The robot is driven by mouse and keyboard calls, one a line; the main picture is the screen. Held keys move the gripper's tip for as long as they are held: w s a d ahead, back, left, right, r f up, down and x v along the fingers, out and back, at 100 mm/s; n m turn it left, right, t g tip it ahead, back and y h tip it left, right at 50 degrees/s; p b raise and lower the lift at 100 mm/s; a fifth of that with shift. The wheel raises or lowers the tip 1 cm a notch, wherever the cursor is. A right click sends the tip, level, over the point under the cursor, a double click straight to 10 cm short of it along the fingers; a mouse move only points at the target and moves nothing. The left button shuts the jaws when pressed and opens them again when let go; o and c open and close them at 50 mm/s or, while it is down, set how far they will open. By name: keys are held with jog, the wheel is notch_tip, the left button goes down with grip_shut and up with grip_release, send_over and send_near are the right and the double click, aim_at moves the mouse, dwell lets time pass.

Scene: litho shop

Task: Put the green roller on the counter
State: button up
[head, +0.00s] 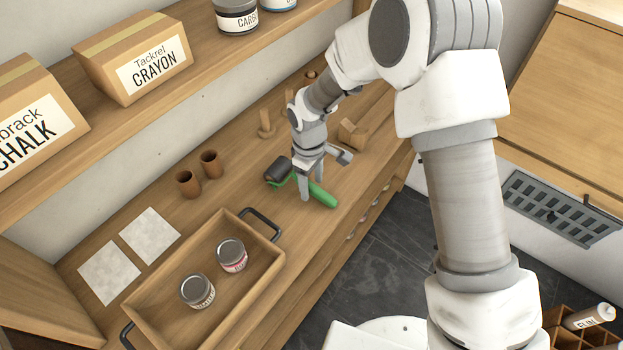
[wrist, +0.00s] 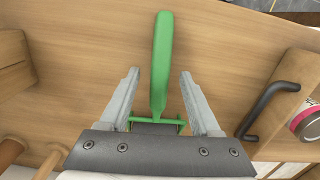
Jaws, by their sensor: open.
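The green roller (head: 323,195) has a green handle and a dark cylinder, and it lies on the wooden counter (head: 235,190). In the wrist view its handle (wrist: 161,60) points away from my gripper, and its green frame and dark cylinder are near the palm, partly hidden. My gripper (head: 311,188) is down at the roller with its fingers open. In the wrist view the fingers of my gripper (wrist: 160,76) stand on either side of the handle, with a visible gap on each side.
A wooden tray (head: 150,317) with dark handles holds two cans (head: 231,255) to the left. Two brown cups (head: 210,163), paper sheets (head: 150,232) and a wooden block (head: 352,133) are also on the counter. A shelf (head: 110,125) with boxes runs above.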

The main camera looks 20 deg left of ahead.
notch_tip(320, 180, up, 17)
jog(key=d+r+m+t, duration=0.1)
jog(key=d+r+m, duration=0.2)
jog(key=d+r, duration=0.45)
jog(key=s+d+r+m+t, duration=0.2)
jog(key=s+d+m, duration=0.4)
jog(key=d, duration=0.6)
jog(key=s+d+r+m+t, duration=0.2)
jog(key=s+d+r+m, duration=0.3)
jog(key=s+d, duration=0.3)
jog(key=d+m, duration=0.1)
jog(key=d, duration=0.3)
jog(key=shift+d+r+t, duration=0.15)
jog(key=shift+r+t, duration=0.15)
